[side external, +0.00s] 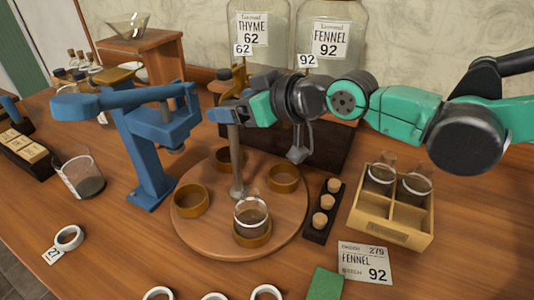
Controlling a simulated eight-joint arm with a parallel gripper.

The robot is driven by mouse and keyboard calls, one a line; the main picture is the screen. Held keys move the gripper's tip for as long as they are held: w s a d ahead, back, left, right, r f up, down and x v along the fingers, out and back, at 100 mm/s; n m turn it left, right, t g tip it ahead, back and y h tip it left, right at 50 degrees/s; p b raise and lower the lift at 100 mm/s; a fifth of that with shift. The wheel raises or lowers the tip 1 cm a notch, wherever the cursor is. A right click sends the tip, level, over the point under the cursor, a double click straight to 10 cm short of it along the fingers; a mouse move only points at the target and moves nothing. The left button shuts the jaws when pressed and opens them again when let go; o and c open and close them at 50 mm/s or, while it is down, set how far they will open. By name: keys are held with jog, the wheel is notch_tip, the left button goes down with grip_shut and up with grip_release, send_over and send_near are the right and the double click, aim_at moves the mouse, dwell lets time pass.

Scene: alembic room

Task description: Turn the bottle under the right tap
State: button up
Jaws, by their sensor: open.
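A round wooden turntable (217,235) carries several ring holders and a metal centre post (238,165). A clear bottle (251,213) with dark contents stands upright in the front ring holder (252,238). The right jar (332,25), labelled FENNEL 92, and the left jar (260,22), labelled THYME 62, stand behind. The right tap is hidden behind my arm. My gripper (234,114) is open at the top of the post; I cannot tell whether it touches it. The other ring holders (190,201) that I see look empty.
A blue press (150,150) stands left of the turntable. A cork rack (325,212) and a crate with bottles (390,236) stand to the right. An order card (366,263) reads FENNEL 92. A glass beaker (80,174) stands at the left.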

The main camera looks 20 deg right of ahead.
jog(key=shift+x, duration=1.05)
grip_shut()
